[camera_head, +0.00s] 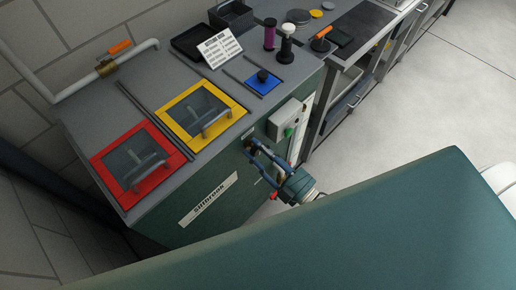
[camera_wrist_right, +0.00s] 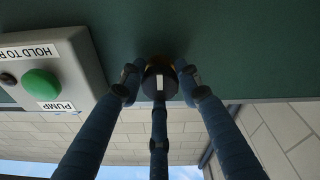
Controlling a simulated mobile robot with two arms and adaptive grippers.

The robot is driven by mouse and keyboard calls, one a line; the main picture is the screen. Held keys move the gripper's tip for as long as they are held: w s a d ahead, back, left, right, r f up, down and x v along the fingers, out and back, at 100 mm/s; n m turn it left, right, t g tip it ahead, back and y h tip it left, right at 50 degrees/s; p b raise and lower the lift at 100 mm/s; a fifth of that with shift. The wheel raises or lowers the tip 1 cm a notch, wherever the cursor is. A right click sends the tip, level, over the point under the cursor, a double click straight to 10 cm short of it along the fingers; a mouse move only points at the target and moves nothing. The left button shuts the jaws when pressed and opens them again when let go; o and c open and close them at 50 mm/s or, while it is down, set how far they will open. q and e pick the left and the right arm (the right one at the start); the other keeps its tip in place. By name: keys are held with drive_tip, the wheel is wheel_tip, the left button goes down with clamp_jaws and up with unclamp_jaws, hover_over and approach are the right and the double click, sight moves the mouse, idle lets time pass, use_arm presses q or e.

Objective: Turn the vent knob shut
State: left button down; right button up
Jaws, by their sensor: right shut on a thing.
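The vent knob (camera_wrist_right: 158,82) is a black round knob with a white mark, on the green front panel of the cabinet (camera_head: 200,204). In the right wrist view it sits between the fingertips of my right gripper (camera_wrist_right: 160,76), which is shut on it. The white mark lies roughly in line with the lower middle finger. In the head view my right gripper (camera_head: 255,150) reaches the cabinet front below the top edge, and its fingers hide most of the knob. My left gripper is not in view.
A grey pump box (camera_head: 289,121) with a green button (camera_wrist_right: 42,85) is close beside my right gripper. The cabinet top has a red-framed hatch (camera_head: 113,161), a yellow-framed hatch (camera_head: 177,109) and a blue plate (camera_head: 259,87) with a black knob. Open floor lies right.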

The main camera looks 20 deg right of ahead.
drive_tip(key=shift+f, duration=0.15)
idle(0.3)
drive_tip(key=o, duration=1.2)
drive_tip(key=shift+c, duration=0.2)
drive_tip(key=v, duration=1.2)
